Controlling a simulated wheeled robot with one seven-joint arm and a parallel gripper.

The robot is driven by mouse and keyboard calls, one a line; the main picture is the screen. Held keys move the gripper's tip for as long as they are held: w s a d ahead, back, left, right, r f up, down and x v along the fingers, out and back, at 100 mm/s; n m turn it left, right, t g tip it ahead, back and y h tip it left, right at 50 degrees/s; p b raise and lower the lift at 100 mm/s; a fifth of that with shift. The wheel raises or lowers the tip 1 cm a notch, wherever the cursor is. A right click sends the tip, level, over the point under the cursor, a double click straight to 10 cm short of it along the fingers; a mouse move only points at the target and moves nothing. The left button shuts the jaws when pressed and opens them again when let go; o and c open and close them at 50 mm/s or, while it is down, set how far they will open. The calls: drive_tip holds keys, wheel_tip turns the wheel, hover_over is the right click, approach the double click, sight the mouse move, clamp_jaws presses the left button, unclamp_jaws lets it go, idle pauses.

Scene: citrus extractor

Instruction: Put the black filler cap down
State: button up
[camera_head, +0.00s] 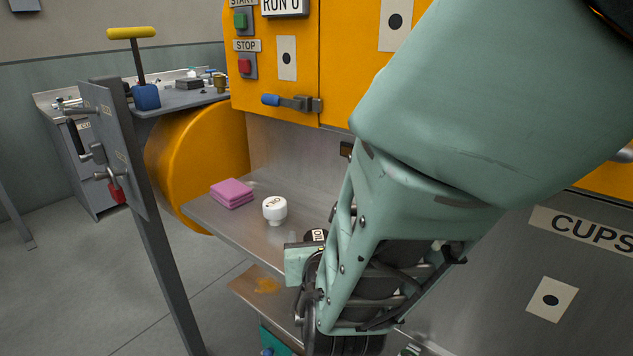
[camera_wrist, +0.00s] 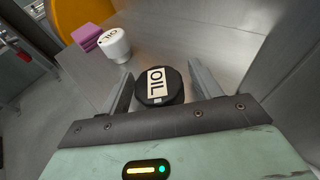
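The black filler cap (camera_wrist: 153,97) is round, with a pale OIL label on its top. In the wrist view it stands between the two fingers of my gripper (camera_wrist: 165,88), which look slightly apart from its sides. My gripper looks open around the cap. In the head view the cap (camera_head: 310,237) shows just left of my wrist, over the steel shelf (camera_head: 240,226). Its lower part is hidden, so I cannot see clearly whether it touches the shelf.
A white labelled cap (camera_head: 275,209) and a pink sponge or cloth stack (camera_head: 231,192) sit on the shelf to the left. The orange machine and steel panel rise behind. A grey post with handles (camera_head: 125,150) stands at the left. Bare shelf lies around the white cap.

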drive_tip(key=shift+r, duration=0.2)
drive_tip(key=v, duration=1.2)
drive_tip(key=s+d+f+m+g+h, duration=0.2)
drive_tip(key=d+m+g+h, duration=0.2)
drive_tip(key=d+m, duration=0.35)
drive_tip(key=s+d+f+m+g+h, duration=0.2)
drive_tip(key=d+m+g+h, duration=0.15)
drive_tip(key=d+m, duration=0.4)
drive_tip(key=s+a+m+g+y, duration=0.2)
drive_tip(key=s+m+g+y, duration=0.4)
drive_tip(key=m, duration=0.8)
drive_tip(key=shift+s+a+r+m+g, duration=0.2)
drive_tip(key=shift+s+r+m+g, duration=0.2)
drive_tip(key=shift+s+g, duration=0.1)
